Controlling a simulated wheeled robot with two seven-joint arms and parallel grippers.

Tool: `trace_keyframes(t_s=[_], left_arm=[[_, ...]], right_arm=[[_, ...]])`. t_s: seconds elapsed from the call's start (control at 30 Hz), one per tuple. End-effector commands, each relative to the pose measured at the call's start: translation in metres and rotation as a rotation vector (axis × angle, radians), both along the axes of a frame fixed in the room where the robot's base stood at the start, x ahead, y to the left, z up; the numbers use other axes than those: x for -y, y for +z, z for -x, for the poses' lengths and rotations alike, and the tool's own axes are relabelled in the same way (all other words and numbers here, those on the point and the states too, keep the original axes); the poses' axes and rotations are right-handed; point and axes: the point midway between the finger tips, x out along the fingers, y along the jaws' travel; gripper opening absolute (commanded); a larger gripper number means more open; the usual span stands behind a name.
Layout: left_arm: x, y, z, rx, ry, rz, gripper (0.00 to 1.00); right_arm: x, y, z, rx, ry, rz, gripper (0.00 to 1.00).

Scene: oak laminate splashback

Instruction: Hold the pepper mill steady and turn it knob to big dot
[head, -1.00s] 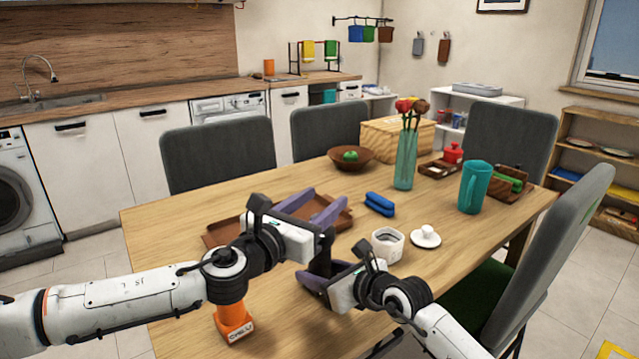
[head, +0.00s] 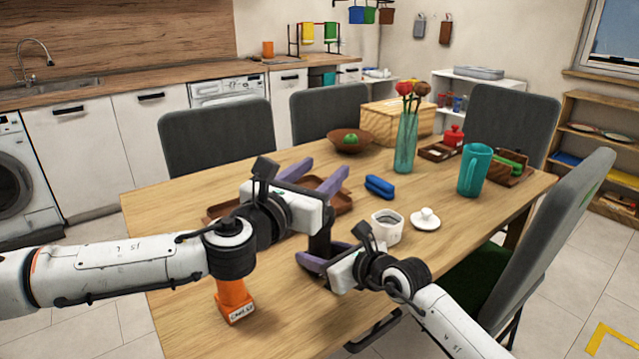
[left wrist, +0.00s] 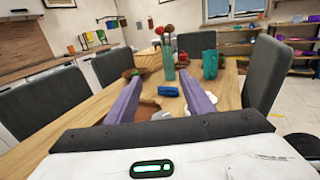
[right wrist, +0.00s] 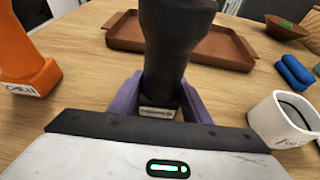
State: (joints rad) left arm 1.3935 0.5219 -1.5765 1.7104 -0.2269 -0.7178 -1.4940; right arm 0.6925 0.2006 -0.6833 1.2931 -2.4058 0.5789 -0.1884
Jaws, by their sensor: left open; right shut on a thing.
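The black pepper mill (head: 320,238) stands upright on the table, partly covered by my grippers in the head view. My right gripper (head: 321,257) is shut around its lower body. In the right wrist view the dark mill (right wrist: 172,45) rises between the purple fingers (right wrist: 160,102), with a pale label at its base. The knob's top is out of that frame, and I cannot make out any dots. My left gripper (head: 318,180) is open above the mill, its fingers pointing away over the table. In the left wrist view nothing is between its fingers (left wrist: 162,98).
A brown tray (head: 222,211) lies behind the mill. An orange object (head: 235,300) stands under my left arm.

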Motion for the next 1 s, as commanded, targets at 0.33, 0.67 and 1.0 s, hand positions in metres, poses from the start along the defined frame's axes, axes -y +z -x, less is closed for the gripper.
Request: trace_keyframes(t_s=[0.33, 0.67, 1.0], left_arm=[[-0.01, -0.061, 0.077, 0.002, 0.229, 0.002, 0.48], [-0.02, -0.069, 0.092, 0.01, 0.31, 0.02, 0.48], [-0.009, -0.068, 0.026, 0.011, 0.311, 0.019, 0.48]], right_arm=[[0.001, 0.0, 0.0, -0.001, -0.001, 0.001, 0.16], [0.0, 0.0, 0.0, -0.001, -0.001, 0.001, 0.16], [0.0, 0.0, 0.0, -0.001, 0.0, 0.001, 0.16]])
